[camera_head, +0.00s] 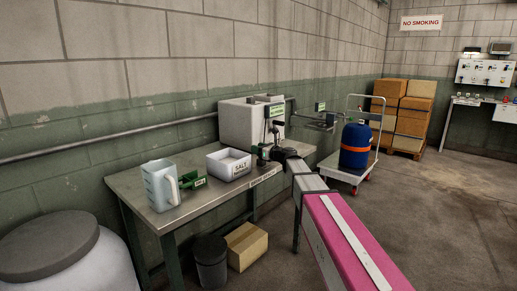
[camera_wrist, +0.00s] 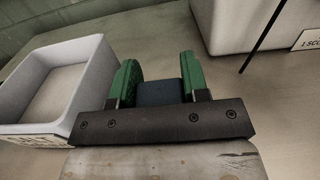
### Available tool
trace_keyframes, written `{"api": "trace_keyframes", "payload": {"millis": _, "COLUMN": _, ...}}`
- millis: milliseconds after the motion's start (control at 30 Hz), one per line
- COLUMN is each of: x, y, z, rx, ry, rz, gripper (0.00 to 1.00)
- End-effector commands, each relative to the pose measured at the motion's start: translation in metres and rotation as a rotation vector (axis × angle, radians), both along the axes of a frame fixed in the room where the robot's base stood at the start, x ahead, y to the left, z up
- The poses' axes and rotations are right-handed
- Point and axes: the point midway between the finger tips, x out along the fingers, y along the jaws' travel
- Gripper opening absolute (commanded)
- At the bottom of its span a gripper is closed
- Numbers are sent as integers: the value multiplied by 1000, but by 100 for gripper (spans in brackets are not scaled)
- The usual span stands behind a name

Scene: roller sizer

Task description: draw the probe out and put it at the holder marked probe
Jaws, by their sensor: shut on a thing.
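My gripper (camera_head: 268,153) is over the right part of the steel table, in front of a white box-shaped unit (camera_head: 238,124). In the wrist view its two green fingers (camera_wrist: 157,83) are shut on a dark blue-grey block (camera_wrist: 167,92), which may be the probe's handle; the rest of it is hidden. A thin dark upright piece (camera_head: 273,132) stands just behind the gripper; I cannot tell if it belongs to the held thing. Small green labels (camera_head: 277,123) near the unit are too small to read, so I cannot tell which holder is marked probe.
A white tray marked SALT (camera_head: 229,163) is left of my gripper, also in the wrist view (camera_wrist: 85,75). A green labelled piece (camera_head: 192,181) and a pale jug (camera_head: 161,186) stand further left. A wall bracket (camera_head: 325,118) is to the right. A trolley carries a blue drum (camera_head: 355,145).

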Motion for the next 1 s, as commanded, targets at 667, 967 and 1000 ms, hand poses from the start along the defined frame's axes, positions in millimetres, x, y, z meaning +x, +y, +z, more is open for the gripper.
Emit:
{"api": "trace_keyframes", "payload": {"millis": 667, "x": 0, "y": 0, "z": -15, "rx": 1, "ry": 1, "rz": 0, "gripper": 19}}
{"api": "trace_keyframes", "payload": {"millis": 967, "x": 0, "y": 0, "z": -16, "rx": 0, "ry": 0, "rz": 0, "gripper": 72}}
{"api": "trace_keyframes", "payload": {"millis": 1000, "x": 0, "y": 0, "z": -16, "rx": 0, "ry": 0, "rz": 0, "gripper": 72}}
